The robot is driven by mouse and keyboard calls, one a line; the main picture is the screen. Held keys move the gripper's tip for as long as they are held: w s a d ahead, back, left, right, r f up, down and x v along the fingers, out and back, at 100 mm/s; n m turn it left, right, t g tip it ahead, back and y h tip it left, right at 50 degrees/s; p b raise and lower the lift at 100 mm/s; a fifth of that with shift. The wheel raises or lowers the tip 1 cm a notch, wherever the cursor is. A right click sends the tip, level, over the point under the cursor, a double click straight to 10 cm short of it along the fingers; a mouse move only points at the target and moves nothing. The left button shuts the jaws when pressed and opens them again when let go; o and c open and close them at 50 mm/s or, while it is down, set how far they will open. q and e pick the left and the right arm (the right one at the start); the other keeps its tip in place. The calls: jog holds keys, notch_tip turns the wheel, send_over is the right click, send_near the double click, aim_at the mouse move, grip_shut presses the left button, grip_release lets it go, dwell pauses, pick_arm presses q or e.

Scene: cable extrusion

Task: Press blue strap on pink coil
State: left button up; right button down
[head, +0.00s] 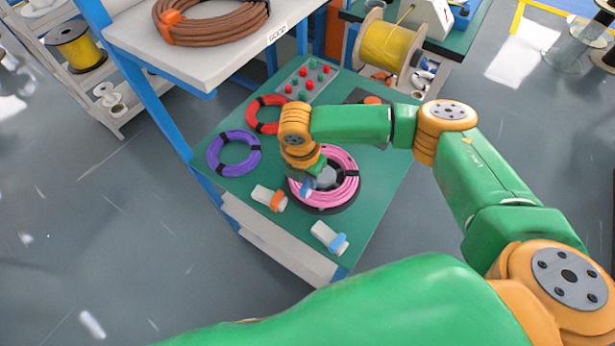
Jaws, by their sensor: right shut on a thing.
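The pink coil (342,195) lies on a dark round base on the green table top, with dark bands around it and a grey hub in its middle. My right gripper (309,186) is over the left part of this coil, pointing down, shut on a small blue strap (306,187). The strap is at or just above the coil's left side; I cannot tell whether they touch. The gripper and wrist hide part of the coil. My left gripper is not in view.
A white piece with a blue band (340,243) and one with an orange band (278,201) lie near the front edge. A purple coil (226,158), a red coil (256,117) and a button panel (304,82) surround the work area. A shelf (215,55) overhangs the back left.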

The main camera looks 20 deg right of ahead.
aim_at(308, 190)
dwell(0.4)
jog(key=shift+f, duration=0.1)
jog(key=shift+f+b, duration=0.4)
jog(key=shift+f, duration=1)
jog(key=shift+f, duration=0.5)
jog(key=shift+s, duration=0.1)
dwell(0.6)
dwell(0.4)
jog(key=c, duration=0.7)
grip_release()
